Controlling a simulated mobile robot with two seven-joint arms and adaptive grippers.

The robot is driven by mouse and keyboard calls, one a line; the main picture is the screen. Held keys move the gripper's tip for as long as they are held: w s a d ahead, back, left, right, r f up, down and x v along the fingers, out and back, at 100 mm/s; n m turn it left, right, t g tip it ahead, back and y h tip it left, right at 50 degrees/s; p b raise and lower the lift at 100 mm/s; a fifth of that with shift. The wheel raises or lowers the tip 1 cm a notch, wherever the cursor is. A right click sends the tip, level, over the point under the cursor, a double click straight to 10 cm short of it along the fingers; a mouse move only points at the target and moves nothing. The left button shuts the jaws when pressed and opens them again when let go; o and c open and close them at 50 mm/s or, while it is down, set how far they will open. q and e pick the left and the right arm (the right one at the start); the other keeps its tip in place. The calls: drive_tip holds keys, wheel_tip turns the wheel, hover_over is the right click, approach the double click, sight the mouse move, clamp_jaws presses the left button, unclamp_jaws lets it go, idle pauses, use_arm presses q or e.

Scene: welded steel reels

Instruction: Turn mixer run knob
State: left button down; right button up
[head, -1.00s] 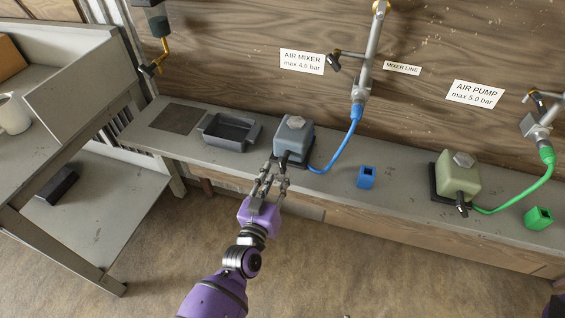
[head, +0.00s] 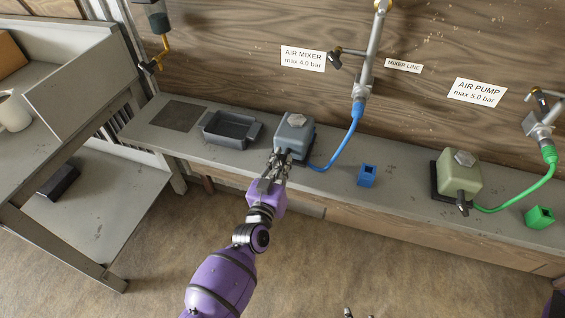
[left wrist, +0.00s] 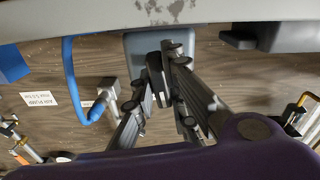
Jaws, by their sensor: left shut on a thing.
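The mixer (head: 296,132) is a blue-grey box with a grey hexagonal cap on top, standing on the bench below the AIR MIXER sign (head: 303,59). Its black run knob sits low on the front face, largely hidden by my fingers in the head view. In the left wrist view the dark knob (left wrist: 155,76) shows between the fingers, in front of the pale box (left wrist: 135,42). My left gripper (head: 278,164) is at the front of the mixer, shut on the knob. Tips that look like my right gripper (head: 352,313) barely show at the bottom edge; their opening is unclear.
A blue hose (head: 344,143) runs from the mixer's right side up to a wall valve. A grey tray (head: 231,130) stands left of the mixer, a blue block (head: 367,175) right. The green pump (head: 459,174) with its green hose is farther right.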

use_arm(q)
drive_tip(key=shift+n, duration=0.4)
drive_tip(key=shift+f+n+b, duration=0.1)
drive_tip(key=shift+n+b, duration=0.2)
drive_tip(key=shift+n, duration=0.6)
drive_tip(key=n, duration=0.3)
drive_tip(key=shift+a+b, duration=0.1)
drive_tip(key=shift+b, duration=0.25)
drive_tip(key=shift+n, duration=0.8)
drive_tip(key=c, duration=1.8)
unclamp_jaws()
drive_tip(key=shift+o, duration=0.2)
drive_tip(key=v, duration=1.2)
